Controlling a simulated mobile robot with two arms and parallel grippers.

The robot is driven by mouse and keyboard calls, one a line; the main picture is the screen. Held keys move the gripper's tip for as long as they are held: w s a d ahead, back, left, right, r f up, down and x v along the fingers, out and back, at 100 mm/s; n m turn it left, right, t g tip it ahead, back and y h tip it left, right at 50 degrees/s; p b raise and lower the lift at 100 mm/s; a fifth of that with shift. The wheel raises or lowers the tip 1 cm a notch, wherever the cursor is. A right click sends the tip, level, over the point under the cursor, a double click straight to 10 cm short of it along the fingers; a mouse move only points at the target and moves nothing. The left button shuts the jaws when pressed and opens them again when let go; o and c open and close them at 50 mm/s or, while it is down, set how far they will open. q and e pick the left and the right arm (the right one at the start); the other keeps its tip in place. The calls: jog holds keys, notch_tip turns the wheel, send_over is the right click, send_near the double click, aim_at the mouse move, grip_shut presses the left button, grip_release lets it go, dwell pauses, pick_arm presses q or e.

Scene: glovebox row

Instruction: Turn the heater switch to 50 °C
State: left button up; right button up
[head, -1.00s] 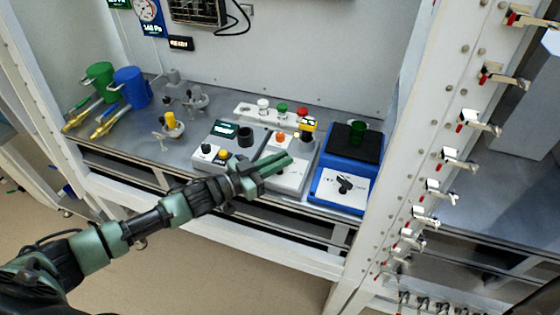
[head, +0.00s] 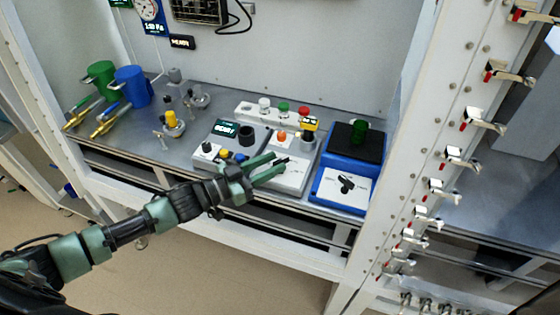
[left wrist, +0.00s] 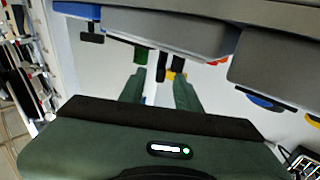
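The heater appears to be the blue unit (head: 322,190) at the right of the bench, with a black top plate and a green vessel (head: 358,131). Its white front panel carries a black rotary switch (head: 346,184); the scale marks are too small to read. My left gripper (head: 278,163) is over the grey box left of the blue unit, apart from the switch. Its fingers are spread with nothing between them, as the left wrist view (left wrist: 160,92) also shows. That view is upside down and has a black knob (left wrist: 92,38) at upper left. My right gripper is not in view.
A grey control box (head: 290,180) with an orange button stands under my gripper. Another box (head: 215,135) with a display and knobs is to its left. Coloured buttons stand behind. A white post (head: 400,150) with clamps rises right of the blue unit.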

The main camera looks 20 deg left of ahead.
aim_at(273, 163)
pick_arm(q)
jog(key=v, duration=0.4)
jog(key=shift+s+a+b, duration=0.15)
jog(key=shift+s+b, duration=0.05)
jog(key=shift+b, duration=0.15)
